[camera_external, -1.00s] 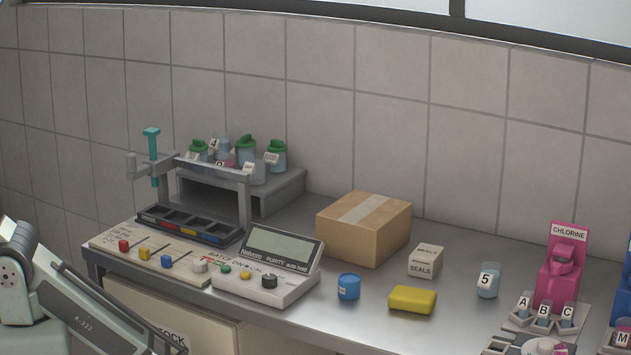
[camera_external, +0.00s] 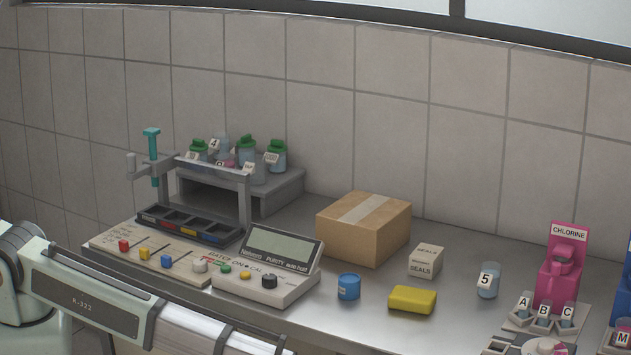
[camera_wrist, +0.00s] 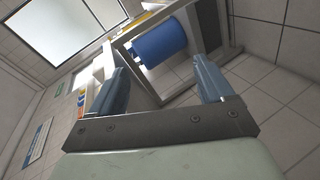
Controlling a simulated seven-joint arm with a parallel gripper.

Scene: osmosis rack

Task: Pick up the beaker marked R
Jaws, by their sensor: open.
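I cannot make out a beaker clearly marked R. In the external view a small reddish beaker (camera_external: 229,165) on the grey rack at the back left has a label too small to read for certain. Beaker 5 (camera_external: 489,281) stands alone at the right, and beakers A (camera_external: 523,309), B (camera_external: 543,316) and C (camera_external: 567,316) sit in a holder before the pink chlorine dispenser (camera_external: 562,270). A beaker marked M (camera_external: 622,341) is at the right edge. My gripper (camera_wrist: 160,82) is open and empty in the wrist view; its fingers are outside the external view.
A cardboard box (camera_external: 364,228), seals box (camera_external: 425,261), yellow sponge (camera_external: 412,299) and blue jar (camera_external: 348,287) occupy the middle bench. A purity meter (camera_external: 275,260) and control board (camera_external: 150,250) line the front left. The wrist view shows a blue cylinder (camera_wrist: 160,43) in a frame.

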